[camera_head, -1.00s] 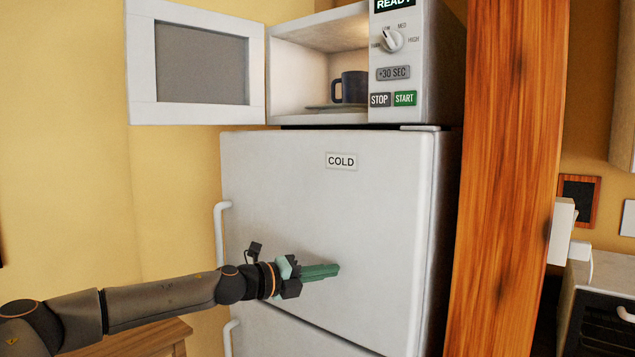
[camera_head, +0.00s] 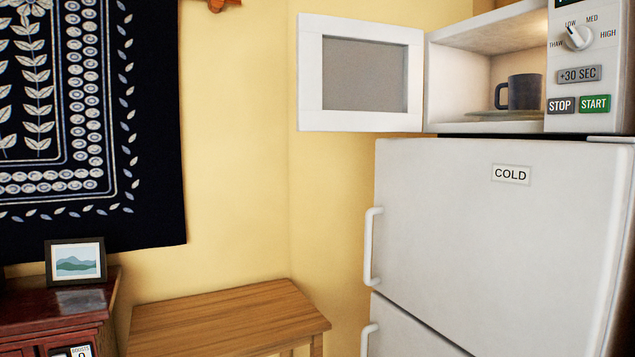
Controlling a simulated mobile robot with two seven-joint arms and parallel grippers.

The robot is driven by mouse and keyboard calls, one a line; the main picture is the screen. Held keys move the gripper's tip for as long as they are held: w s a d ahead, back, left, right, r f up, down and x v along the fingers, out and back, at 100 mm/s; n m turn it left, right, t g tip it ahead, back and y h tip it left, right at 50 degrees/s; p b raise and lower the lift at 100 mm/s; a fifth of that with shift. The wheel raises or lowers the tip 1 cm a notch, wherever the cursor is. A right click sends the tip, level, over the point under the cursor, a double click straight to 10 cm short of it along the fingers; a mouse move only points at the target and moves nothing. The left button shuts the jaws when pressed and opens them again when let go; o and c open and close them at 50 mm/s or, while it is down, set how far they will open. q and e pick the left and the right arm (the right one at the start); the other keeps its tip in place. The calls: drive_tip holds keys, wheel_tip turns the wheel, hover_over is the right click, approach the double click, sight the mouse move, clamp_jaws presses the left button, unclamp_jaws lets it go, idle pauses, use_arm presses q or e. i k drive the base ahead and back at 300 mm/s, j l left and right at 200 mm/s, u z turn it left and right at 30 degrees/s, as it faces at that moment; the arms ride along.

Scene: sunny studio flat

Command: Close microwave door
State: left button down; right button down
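The white microwave (camera_head: 558,124) stands on top of the white fridge (camera_head: 490,230). Its door (camera_head: 312,80) is wide open, swung out to the left, with a grey window (camera_head: 365,75). The lit cavity is open to view, and a dark mug (camera_head: 520,92) stands inside on the turntable plate (camera_head: 490,115). The control panel (camera_head: 585,75) with its dial and buttons is at the right, partly cut off by the picture edge. Neither of my grippers shows in this view.
A wooden table (camera_head: 225,318) stands left of the fridge. A dark red cabinet (camera_head: 60,305) with a framed picture (camera_head: 75,262) is at the far left, below a dark wall hanging (camera_head: 90,120). The fridge handles (camera_head: 372,245) stick out at its left edge.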

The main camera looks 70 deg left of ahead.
sight(352, 74)
drive_tip(key=j+u, duration=0.15)
drive_tip(key=u, duration=0.2)
drive_tip(key=i+j+u, duration=0.1)
drive_tip(key=u, duration=0.25)
drive_tip(key=i+j+u, duration=0.1)
drive_tip(key=u, duration=0.25)
